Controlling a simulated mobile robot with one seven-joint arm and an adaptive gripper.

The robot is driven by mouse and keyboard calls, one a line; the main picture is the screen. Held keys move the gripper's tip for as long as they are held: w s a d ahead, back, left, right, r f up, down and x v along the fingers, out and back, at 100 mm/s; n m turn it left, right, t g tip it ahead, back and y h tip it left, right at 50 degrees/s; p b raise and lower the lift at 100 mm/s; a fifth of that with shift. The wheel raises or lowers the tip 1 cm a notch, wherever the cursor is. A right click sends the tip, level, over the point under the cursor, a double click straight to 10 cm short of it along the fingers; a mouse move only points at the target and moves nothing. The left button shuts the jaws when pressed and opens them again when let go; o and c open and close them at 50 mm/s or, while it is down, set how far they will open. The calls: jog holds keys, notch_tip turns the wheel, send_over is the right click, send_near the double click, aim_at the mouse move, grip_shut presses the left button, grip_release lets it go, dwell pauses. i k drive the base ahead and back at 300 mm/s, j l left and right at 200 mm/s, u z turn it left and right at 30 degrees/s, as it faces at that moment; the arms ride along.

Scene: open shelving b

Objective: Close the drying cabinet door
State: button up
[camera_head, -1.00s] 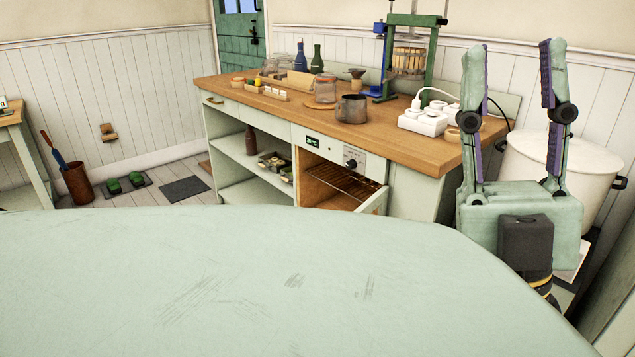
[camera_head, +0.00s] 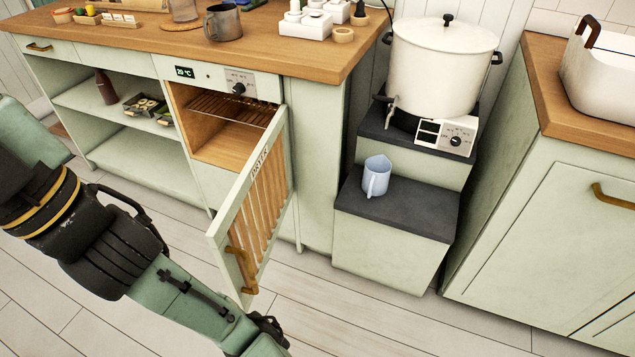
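The drying cabinet (camera_head: 205,142) is built into the workbench, with a wire rack (camera_head: 230,107) inside and a temperature display and dial above. Its door (camera_head: 236,198) stands wide open, hinged at the right side and swung out toward me. The door is a pale green frame with wooden slats and a wooden handle (camera_head: 240,268) near its free edge. My arm crosses the lower left of the view, left of the door. My gripper is outside the view, so its fingers are hidden.
A large white pot (camera_head: 440,65) sits on a stepped stand with a blue jug (camera_head: 376,177) on its lower step. A counter cabinet (camera_head: 560,220) stands at the right. The worktop holds a metal mug (camera_head: 223,22) and white sockets (camera_head: 305,22). The floor before the door is clear.

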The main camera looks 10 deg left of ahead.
aim_at(240, 271)
jog(key=u, duration=0.6)
jog(key=k+l+z, duration=0.1)
jog(key=l, duration=0.6)
jog(key=k+l+z, duration=0.15)
jog(key=l, duration=0.55)
